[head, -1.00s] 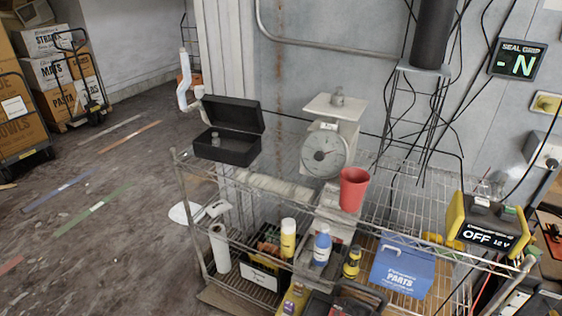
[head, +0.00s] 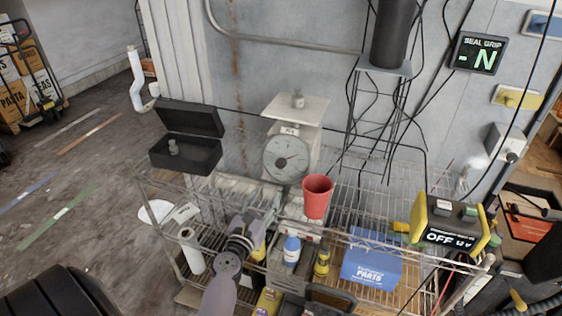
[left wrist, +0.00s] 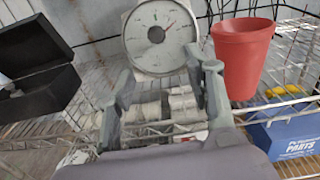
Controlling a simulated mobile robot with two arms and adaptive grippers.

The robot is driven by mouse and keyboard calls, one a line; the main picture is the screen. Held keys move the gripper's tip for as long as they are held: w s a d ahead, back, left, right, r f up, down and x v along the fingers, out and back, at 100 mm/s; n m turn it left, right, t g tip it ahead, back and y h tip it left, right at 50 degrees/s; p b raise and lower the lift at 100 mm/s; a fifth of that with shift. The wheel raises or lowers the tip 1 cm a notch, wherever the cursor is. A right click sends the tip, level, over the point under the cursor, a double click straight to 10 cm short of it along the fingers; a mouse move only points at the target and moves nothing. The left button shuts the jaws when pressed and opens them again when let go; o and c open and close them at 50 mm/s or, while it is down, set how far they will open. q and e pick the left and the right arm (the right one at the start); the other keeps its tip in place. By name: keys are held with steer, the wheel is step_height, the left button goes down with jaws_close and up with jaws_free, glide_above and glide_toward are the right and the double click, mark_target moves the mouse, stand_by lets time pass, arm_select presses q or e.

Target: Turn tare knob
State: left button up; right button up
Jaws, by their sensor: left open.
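My left gripper (head: 272,206) is below and in front of the dial, small and partly blended with the cart in the head view. In the left wrist view the left gripper (left wrist: 160,80) shows two spread fingers with nothing between them, just below the scale's dial (left wrist: 158,36). My right gripper is not in view.
A red cup (head: 317,196) stands right of the gripper, close to the scale. An open black case (head: 187,153) with a weight inside is at the left. A blue parts box (head: 372,262), bottles and a yellow OFF device (head: 450,229) crowd the cart (head: 350,190).

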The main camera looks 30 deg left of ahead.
arm_select(q)
glide_toward(280, 166)
steer(key=shift+n, duration=0.3)
steer(key=b+x, duration=0.2)
steer(key=x, duration=0.8)
steer(key=shift+b, duration=0.4)
steer(key=shift+w+a, duration=0.2)
steer(key=shift+w, duration=0.5)
steer(key=shift+r, duration=0.1)
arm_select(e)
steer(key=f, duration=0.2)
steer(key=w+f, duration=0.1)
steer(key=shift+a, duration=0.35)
arm_select(q)
steer(key=shift+c, duration=0.3)
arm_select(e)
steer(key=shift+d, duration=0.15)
arm_select(q)
steer(key=shift+c, duration=0.7)
jaws_close()
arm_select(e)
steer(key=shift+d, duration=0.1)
